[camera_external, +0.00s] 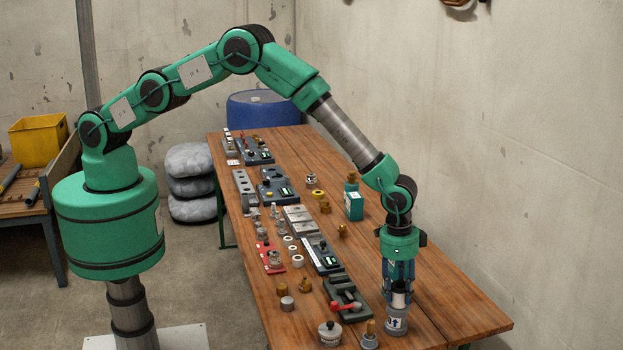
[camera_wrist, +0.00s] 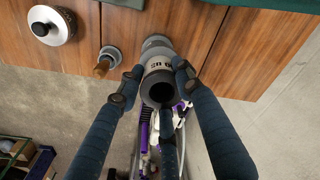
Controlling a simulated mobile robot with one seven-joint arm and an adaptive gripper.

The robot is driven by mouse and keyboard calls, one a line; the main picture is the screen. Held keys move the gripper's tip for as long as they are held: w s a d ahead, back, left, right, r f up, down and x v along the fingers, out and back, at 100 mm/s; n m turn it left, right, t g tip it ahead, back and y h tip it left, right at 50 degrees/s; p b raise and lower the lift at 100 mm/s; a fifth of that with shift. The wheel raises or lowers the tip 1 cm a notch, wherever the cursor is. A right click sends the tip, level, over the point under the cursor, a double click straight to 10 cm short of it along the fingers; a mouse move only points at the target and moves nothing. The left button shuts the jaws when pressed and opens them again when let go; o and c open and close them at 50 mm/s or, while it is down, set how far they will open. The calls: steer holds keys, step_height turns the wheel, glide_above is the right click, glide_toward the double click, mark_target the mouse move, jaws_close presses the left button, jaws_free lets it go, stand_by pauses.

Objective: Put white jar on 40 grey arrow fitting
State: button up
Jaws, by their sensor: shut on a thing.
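My gripper (camera_external: 399,284) points down near the right front edge of the table, shut on a white jar (camera_external: 400,299). The jar is upright, partly hidden by the fingers. Directly below it stands a grey fitting (camera_external: 395,324) with a white label and a blue arrow. Jar and fitting line up closely; I cannot tell whether the jar is fully seated. In the wrist view, my gripper (camera_wrist: 157,80) has its fingers around a grey-white cylinder with a dark round opening (camera_wrist: 160,93) and dark characters on its side. There I cannot separate jar from fitting clearly.
A small fitting with a brown plug (camera_external: 369,336) and a round lidded pot (camera_external: 330,334) stand just left. A dark fixture with a red handle (camera_external: 346,307) is behind them. Several parts fill the table's left side. The table's right side (camera_external: 450,300) is clear.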

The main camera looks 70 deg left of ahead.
steer(key=shift+f, duration=0.1)
steer(key=o, duration=1.2)
step_height(320, 180, up, 12)
steer(key=shift+s+a+b, duration=0.2)
steer(key=shift+s+b, duration=0.2)
steer(key=shift+s, duration=0.05)
